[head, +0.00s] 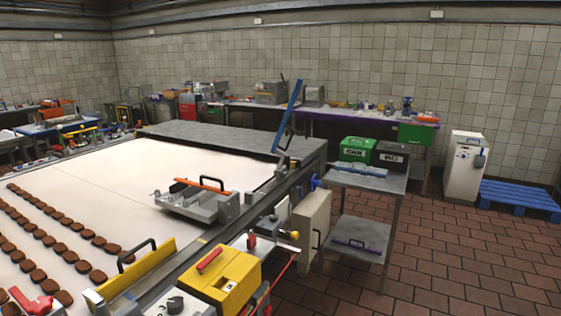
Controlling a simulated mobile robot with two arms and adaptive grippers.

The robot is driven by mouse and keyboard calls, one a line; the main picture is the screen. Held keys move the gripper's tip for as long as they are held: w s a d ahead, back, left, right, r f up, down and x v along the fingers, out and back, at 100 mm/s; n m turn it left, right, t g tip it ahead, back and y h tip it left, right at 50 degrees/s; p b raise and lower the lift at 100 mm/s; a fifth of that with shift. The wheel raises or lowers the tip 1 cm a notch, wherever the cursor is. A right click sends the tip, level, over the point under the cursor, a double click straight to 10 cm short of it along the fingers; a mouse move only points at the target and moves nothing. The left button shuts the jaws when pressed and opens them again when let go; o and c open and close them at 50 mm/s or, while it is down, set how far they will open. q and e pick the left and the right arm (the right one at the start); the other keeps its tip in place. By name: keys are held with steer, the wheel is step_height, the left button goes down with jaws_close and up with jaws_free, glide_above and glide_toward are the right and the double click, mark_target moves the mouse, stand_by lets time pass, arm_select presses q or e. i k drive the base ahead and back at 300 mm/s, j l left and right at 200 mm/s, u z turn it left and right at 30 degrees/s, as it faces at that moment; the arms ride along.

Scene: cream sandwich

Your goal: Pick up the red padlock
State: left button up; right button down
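A small red object (251,240) stands on the narrow ledge beside the conveyor, behind the yellow box and left of a yellow-tipped knob. It may be the red padlock, but it is too small to be sure. No other clear padlock shows. Neither of my grippers is in the head view.
The yellow box (222,278) with a red handle stands in front. Rows of brown biscuits (60,246) lie on the white conveyor (125,175). A grey trolley (375,183) carries green and black boxes. A blue pallet (520,198) lies at right. The brown tiled floor (440,262) is open.

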mark_target(251, 241)
steer(key=i+l+u, duration=0.1)
steer(key=l, duration=0.25)
steer(key=i+l+u, duration=0.1)
steer(key=l, duration=0.25)
steer(key=i+l, duration=0.2)
steer(key=l, duration=0.15)
steer(key=i+l+u, duration=0.15)
steer(key=l, duration=0.2)
